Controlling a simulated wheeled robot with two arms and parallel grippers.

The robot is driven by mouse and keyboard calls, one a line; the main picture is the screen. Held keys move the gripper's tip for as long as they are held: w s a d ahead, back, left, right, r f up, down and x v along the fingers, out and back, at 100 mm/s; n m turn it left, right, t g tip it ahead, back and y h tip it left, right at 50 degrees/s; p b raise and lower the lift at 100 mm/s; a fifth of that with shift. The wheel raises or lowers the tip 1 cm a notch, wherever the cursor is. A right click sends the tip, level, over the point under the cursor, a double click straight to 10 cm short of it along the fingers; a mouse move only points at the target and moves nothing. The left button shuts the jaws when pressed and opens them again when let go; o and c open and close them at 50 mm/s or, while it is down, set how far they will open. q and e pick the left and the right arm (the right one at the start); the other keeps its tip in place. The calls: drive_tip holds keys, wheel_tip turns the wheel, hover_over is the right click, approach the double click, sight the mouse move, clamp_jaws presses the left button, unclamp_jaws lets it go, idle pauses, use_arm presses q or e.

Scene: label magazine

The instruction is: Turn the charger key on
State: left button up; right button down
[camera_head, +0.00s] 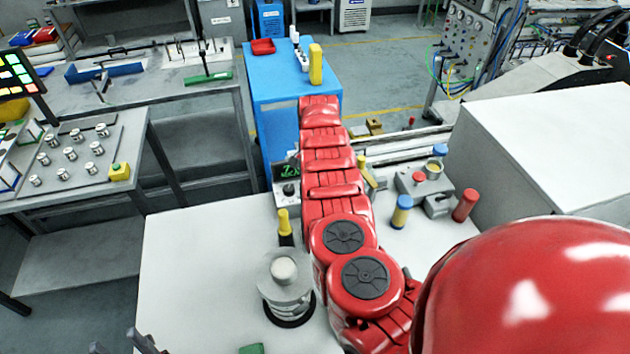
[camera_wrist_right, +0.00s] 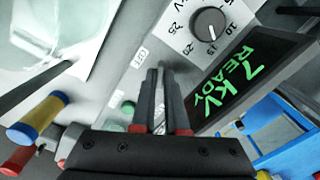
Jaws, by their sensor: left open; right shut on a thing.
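The charger (camera_head: 287,198) is a grey box behind my red arm in the head view. In the right wrist view its panel (camera_wrist_right: 135,75) has a black dial (camera_wrist_right: 208,24), a dark display (camera_wrist_right: 245,82) reading "7 kV READY" in green, a green button or lamp (camera_wrist_right: 127,110) and small OFF and ON labels. My right gripper (camera_wrist_right: 160,85) is shut at the panel by these labels, on what appears to be the charger key. My left gripper (camera_head: 120,345) is open and empty at the bottom left in the head view.
On the white table (camera_head: 190,260) stand a grey round device (camera_head: 285,280), a yellow-and-blue cylinder (camera_head: 401,212), a red cylinder (camera_head: 466,205) and a box with a red button (camera_head: 418,178). A blue cabinet (camera_head: 275,90) stands behind. The table's left part is bare.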

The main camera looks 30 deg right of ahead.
drive_tip(key=c, duration=0.8)
unclamp_jaws()
wheel_tip(320, 180, up, 17)
drive_tip(key=p, duration=0.4)
drive_tip(key=shift+r+p, duration=0.2)
drive_tip(key=shift+p, duration=0.1)
